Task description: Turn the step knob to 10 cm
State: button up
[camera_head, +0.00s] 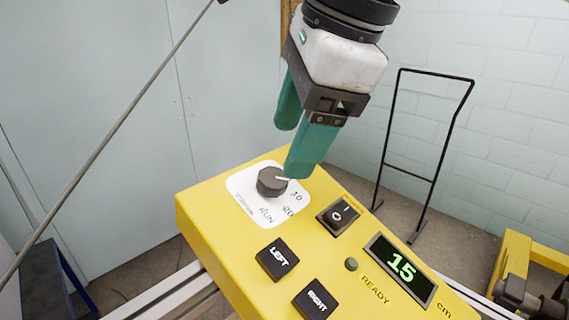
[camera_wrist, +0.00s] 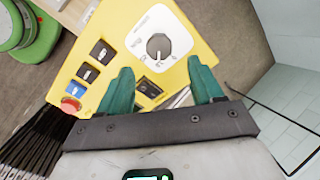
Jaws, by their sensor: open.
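The step knob (camera_head: 271,181) is a dark round knob on a white dial plate at the far left corner of the yellow control box (camera_head: 205,215). Its white pointer line points to the right, towards the "10" mark; "20" and "RUN" also show on the plate. In the wrist view the knob (camera_wrist: 158,46) lies ahead of the fingertips, between their lines. The display (camera_head: 401,268) reads 15 cm. My gripper (camera_head: 297,147) has green fingers, is open and empty, and hangs above and beside the knob, apart from it.
The box also bears a rocker switch (camera_head: 338,214), a LEFT button (camera_head: 278,258), a RIGHT button (camera_head: 316,299) and a green READY lamp (camera_head: 351,264). A red button (camera_wrist: 70,105) shows in the wrist view. A black metal frame (camera_head: 436,150) stands behind at right.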

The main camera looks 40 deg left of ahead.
jog(key=v, duration=0.4)
jog(key=shift+d+r, duration=0.1)
jog(key=shift+r, duration=0.2)
dwell(0.3)
